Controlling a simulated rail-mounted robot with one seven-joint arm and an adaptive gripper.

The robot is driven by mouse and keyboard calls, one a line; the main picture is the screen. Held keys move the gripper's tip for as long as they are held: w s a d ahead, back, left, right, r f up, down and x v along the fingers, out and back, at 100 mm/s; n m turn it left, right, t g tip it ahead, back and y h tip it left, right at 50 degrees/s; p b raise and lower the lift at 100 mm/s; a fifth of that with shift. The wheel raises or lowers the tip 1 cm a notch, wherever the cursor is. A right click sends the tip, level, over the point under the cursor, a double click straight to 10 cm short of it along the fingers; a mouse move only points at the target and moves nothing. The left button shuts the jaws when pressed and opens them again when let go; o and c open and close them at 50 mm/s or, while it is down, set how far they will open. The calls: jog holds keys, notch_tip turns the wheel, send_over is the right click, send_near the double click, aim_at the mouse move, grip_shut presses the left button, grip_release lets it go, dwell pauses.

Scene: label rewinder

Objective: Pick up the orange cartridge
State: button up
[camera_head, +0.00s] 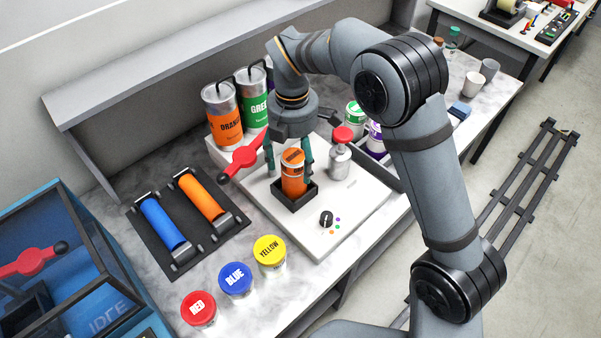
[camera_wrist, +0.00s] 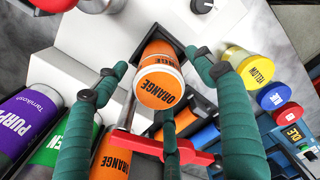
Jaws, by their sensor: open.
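The orange cartridge (camera_head: 293,178) has a black ORANGE label and stands upright in a square black holder (camera_head: 295,201) on the white machine base. In the wrist view the cartridge (camera_wrist: 160,82) has its labelled lid facing the camera, and the black holder (camera_wrist: 183,45) shows beyond it. My gripper (camera_head: 289,170) is above the holder, with green fingers on either side of the cartridge. In the wrist view my gripper (camera_wrist: 158,68) is open, with gaps between its side fingers and the cartridge. A third finger (camera_wrist: 170,135) lies below the lid in that picture.
A red lever (camera_head: 242,161) is close left of my gripper. A silver bottle with a red cap (camera_head: 340,155) stands close right. Large orange (camera_head: 223,115) and green (camera_head: 254,100) canisters stand behind. A knob (camera_head: 326,218) is in front. Red, blue and yellow-lidded jars (camera_head: 270,250) stand front left.

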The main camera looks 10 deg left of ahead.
jog(key=shift+w+f+p, duration=0.1)
jog(key=shift+f+p, duration=0.9)
jog(key=shift+f, duration=2.5)
jog(key=shift+c, duration=0.5)
grip_shut()
jog(key=shift+r, duration=0.1)
